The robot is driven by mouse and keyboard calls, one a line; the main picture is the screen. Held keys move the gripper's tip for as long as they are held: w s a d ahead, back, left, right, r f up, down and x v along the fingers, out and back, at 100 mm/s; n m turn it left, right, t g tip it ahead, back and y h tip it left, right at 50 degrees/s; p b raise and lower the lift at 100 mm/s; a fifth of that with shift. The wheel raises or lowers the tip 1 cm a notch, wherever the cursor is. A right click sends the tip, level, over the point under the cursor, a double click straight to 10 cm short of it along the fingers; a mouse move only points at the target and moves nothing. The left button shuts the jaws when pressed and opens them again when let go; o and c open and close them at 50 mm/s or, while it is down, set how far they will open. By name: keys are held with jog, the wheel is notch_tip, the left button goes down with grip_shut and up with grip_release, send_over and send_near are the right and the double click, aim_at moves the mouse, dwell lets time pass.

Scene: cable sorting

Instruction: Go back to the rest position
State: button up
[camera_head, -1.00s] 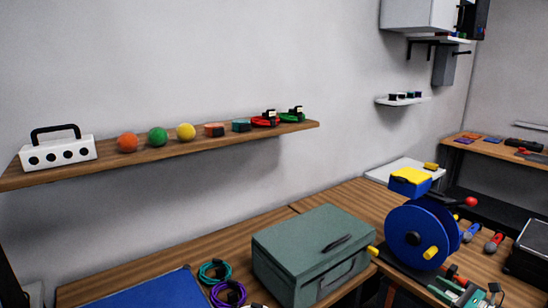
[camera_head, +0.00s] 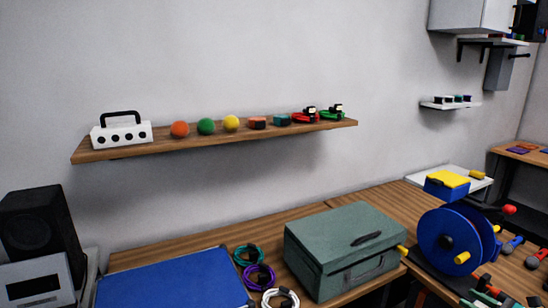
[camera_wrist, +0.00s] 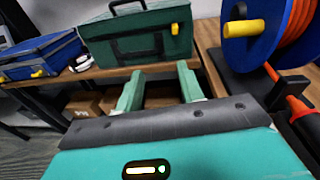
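My gripper (camera_wrist: 160,92) shows in the wrist view with its two green fingers apart and nothing between them. It points toward the front of the workbench, below the green toolbox.
A blue case (camera_head: 175,282) and coiled teal (camera_head: 247,255), purple (camera_head: 259,277) and white (camera_head: 280,298) cables lie left of the toolbox. A wall shelf (camera_head: 170,146) holds a white box and coloured balls. A black speaker (camera_head: 40,230) stands far left.

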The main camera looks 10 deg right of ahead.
jog(key=w+a+r+n+g+y, duration=0.1)
jog(key=a+r+n+g, duration=0.15)
jog(key=a, duration=0.45)
jog(key=w+a+r+n+g, duration=0.1)
jog(key=w+a+n+g, duration=0.2)
jog(key=a, duration=0.4)
jog(key=a+r+n+g+y, duration=0.1)
jog(key=a+r+n+g, duration=0.15)
jog(key=a+n, duration=0.35)
jog(key=s+a+r+n+g+h, duration=0.2)
jog(key=a+n, duration=0.1)
jog(key=a, duration=0.4)
jog(key=s+a+r+n+g+h, duration=0.1)
jog(key=s+a+r+n+g, duration=0.1)
jog(key=a, duration=0.4)
jog(key=s+a+r+n+t+h, duration=0.1)
jog(key=s+a+r+n+h, duration=0.2)
jog(key=s+a+n, duration=0.2)
jog(key=s+a+r+n+h, duration=0.3)
jog(key=s+a+n, duration=0.3)
jog(key=s+n, duration=0.3)
jog(key=shift+s+a+r+t, duration=0.25)
jog(key=shift+s+t, duration=0.15)
jog(key=shift+s, duration=0.45)
jog(key=shift+c, duration=0.5)
